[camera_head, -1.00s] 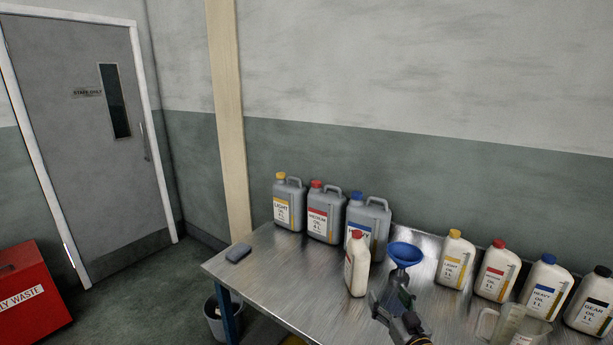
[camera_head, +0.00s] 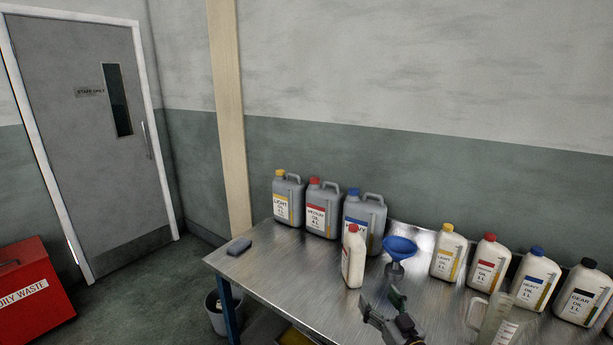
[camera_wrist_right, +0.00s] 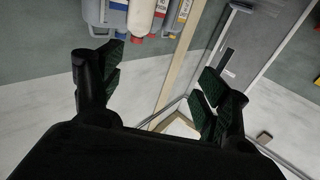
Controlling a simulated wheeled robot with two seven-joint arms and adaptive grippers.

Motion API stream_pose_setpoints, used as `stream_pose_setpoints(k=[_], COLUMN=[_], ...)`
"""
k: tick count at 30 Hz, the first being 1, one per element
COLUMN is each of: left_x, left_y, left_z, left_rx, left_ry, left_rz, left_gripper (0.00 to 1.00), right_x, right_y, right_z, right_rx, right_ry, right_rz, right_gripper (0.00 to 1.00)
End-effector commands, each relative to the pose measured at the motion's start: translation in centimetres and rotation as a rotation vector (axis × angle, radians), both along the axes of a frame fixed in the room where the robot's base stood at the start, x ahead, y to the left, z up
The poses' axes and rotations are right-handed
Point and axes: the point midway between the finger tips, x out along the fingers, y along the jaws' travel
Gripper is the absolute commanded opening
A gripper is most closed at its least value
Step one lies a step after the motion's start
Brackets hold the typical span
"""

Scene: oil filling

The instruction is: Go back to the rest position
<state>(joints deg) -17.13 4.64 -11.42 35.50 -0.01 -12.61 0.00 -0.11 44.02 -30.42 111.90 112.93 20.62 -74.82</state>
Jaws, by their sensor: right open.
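My right gripper (camera_head: 383,303) is open and empty in the head view, at the lower middle above the front part of the metal bench (camera_head: 265,270). The right wrist view shows its two fingers (camera_wrist_right: 153,85) spread wide with nothing between them. A blue funnel (camera_head: 400,247) stands on the bench just beyond it, apart from the fingers. A white bottle with a red cap (camera_head: 353,262) stands left of the funnel. My left gripper is not in view.
Grey cans of light (camera_head: 284,201), medium (camera_head: 318,212) and heavy oil (camera_head: 362,221) stand along the back. Several white bottles (camera_head: 487,267) and a clear jug (camera_head: 497,322) stand at the right. A grey sponge-like block (camera_head: 239,247) lies at the left corner. A red waste bin (camera_head: 35,285) is on the floor.

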Motion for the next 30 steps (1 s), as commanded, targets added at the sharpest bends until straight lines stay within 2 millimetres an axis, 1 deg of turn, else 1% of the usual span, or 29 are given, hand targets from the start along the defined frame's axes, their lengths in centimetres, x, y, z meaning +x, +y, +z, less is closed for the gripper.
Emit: stream_pose_setpoints(k=[5, 10, 14, 15, 18, 24, 30], left_x=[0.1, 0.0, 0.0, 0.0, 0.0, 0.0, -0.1], left_y=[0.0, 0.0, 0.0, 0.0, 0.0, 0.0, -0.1], left_z=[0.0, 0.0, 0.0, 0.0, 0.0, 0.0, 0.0], left_rx=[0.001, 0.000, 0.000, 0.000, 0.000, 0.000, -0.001], left_ry=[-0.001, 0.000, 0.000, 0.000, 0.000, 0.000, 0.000], left_rz=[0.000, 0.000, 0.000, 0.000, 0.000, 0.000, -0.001], left_gripper=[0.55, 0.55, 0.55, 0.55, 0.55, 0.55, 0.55], right_x=[-1.1, -2.6, -4.5, -5.1, -6.8, -9.9, -12.6], right_y=[2.2, 5.0, 7.8, 8.8, 10.8, 13.9, 15.8], right_z=[0.5, 1.1, 1.6, 1.7, 1.8, 1.3, 0.1], right_rx=[0.013, 0.024, 0.027, 0.027, 0.018, -0.019, -0.074], right_ry=[-0.011, -0.020, -0.020, -0.018, -0.005, 0.047, 0.132], right_rz=[0.069, 0.161, 0.259, 0.291, 0.365, 0.488, 0.570], right_gripper=[0.76, 0.76, 0.76, 0.76, 0.76, 0.76, 0.76])
